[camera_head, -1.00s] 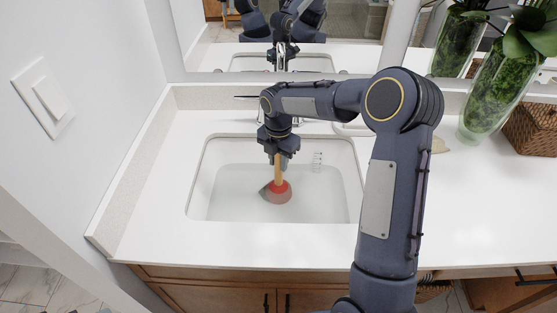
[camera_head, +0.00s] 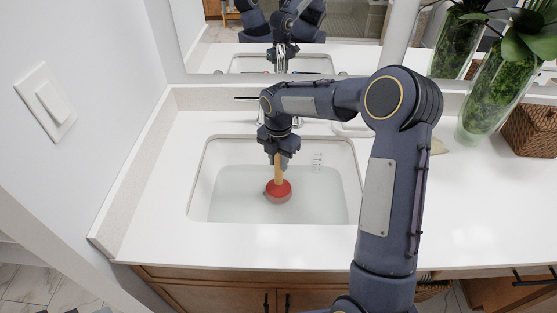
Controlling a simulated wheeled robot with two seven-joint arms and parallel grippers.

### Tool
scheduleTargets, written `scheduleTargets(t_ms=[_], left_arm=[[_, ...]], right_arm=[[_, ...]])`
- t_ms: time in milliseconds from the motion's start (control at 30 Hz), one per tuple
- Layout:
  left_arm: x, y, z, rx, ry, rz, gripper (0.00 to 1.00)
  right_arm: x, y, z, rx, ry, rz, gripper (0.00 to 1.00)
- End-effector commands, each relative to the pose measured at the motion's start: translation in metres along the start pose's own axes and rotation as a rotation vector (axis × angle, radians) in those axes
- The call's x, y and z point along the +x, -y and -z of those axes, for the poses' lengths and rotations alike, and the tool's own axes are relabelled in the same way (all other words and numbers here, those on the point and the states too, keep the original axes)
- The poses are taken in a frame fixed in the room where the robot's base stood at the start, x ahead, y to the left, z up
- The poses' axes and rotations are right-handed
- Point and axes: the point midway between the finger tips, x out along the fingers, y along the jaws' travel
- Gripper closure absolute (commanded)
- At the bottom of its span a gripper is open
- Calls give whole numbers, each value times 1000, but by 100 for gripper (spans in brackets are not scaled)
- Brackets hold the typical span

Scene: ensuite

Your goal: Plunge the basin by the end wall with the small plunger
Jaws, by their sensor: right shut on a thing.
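The basin (camera_head: 235,205) is a white rectangular sink set in the counter, near the end wall on the left. The small plunger (camera_head: 278,190) has a red cup and a short wooden handle. My right gripper (camera_head: 278,155) is shut on the top of the handle and holds the plunger roughly upright, cup down, inside the basin. The cup appears low in the basin; I cannot tell whether it touches the bottom. The drain is not visible. The faucet is mostly hidden behind my right arm. My left gripper is not in view.
A white counter (camera_head: 470,215) surrounds the basin, with clear room at right. A glass vase with greenery (camera_head: 490,95) and a woven basket (camera_head: 533,128) stand at the back right. A mirror (camera_head: 350,55) rises behind. The end wall (camera_head: 110,60) closes the left side.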

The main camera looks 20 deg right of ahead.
Motion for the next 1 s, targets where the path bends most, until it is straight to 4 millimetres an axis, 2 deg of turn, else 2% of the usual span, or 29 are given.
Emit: scheduleTargets(t_ms=[300,1000], left_arm=[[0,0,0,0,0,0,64],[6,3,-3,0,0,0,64]], right_arm=[[0,-1,0,0,2,-3,97],[13,0,0,0,0,0,96]])
